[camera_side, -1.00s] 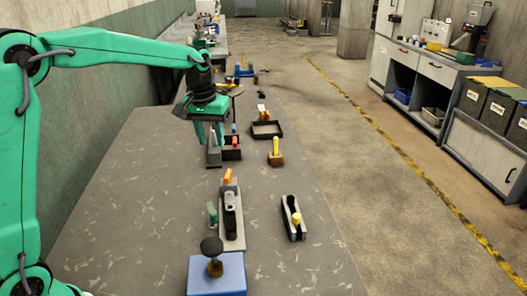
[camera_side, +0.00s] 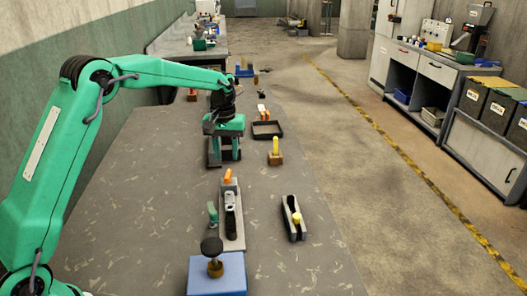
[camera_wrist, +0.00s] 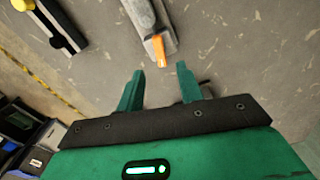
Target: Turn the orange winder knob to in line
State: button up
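The orange knob (camera_side: 227,176) sits at the far end of a grey device with a dark upper part (camera_side: 231,215). In the wrist view the orange knob (camera_wrist: 159,50) is at the end of the grey device nearest my fingers, pointing roughly along its length. I cannot tell its exact angle. My gripper (camera_side: 224,158) is above the bench just beyond the knob in the side view. In the wrist view my gripper (camera_wrist: 160,72) is open, with nothing between its fingertips. The knob is ahead of the gap and appears untouched.
A dark clamp-like piece with a yellow knob (camera_side: 297,218) lies to the right. A blue block with a black knob (camera_side: 217,273) stands at the front. A small green piece (camera_side: 212,213) is beside the grey device. A yellow-handled piece (camera_side: 275,148) and black tray (camera_side: 267,130) are farther back.

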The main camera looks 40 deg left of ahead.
aim_at(228, 174)
jog(key=shift+f, duration=3.6)
grip_shut()
